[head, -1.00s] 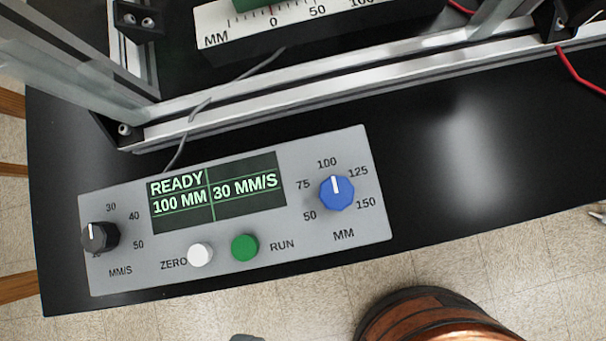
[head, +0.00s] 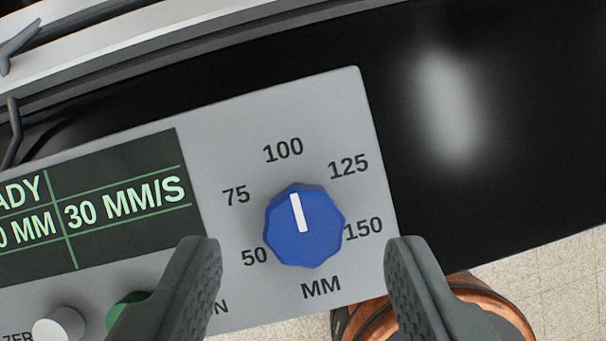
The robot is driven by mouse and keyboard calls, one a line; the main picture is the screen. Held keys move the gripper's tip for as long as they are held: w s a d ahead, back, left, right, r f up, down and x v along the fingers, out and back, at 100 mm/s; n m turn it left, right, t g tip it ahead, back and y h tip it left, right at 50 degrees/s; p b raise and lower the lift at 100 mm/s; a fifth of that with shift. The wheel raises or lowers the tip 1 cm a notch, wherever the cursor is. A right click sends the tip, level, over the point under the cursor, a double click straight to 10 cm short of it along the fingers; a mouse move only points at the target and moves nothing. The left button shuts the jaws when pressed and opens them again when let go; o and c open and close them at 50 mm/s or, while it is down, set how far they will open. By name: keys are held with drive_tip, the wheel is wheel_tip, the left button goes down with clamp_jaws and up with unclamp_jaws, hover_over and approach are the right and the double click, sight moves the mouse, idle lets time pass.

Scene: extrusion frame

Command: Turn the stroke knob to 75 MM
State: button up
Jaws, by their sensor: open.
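The blue stroke knob (head: 305,228) sits on the right part of the grey control panel (head: 240,120). Its white pointer line points up toward the 100 mark, with 75 to the upper left and 125 to the upper right. My gripper (head: 304,245) is open, one finger to the left of the knob and one to the right in the picture. The fingers are apart from the knob and hold nothing. The display (head: 100,205) shows 30 MM/S; its left part is cut off.
A white button (head: 60,326) and a green button (head: 128,305) are at the lower left, the green one partly behind my left finger. The black table top (head: 520,150) is clear to the right. Metal frame rails (head: 150,45) run behind the panel.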

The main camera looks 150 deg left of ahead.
sight(304, 223)
drive_tip(key=shift+x, duration=1.4)
drive_tip(key=c, duration=1)
drive_tip(key=n+y, duration=0.1)
drive_tip(key=n, duration=0.2)
drive_tip(key=n+t+y, duration=0.1)
drive_tip(key=n, duration=0.2)
drive_tip(key=shift+d+n, duration=0.15)
drive_tip(key=shift+n, duration=0.15)
drive_tip(key=n+y, duration=0.2)
drive_tip(key=n, duration=0.3)
drive_tip(key=shift+g, duration=0.3)
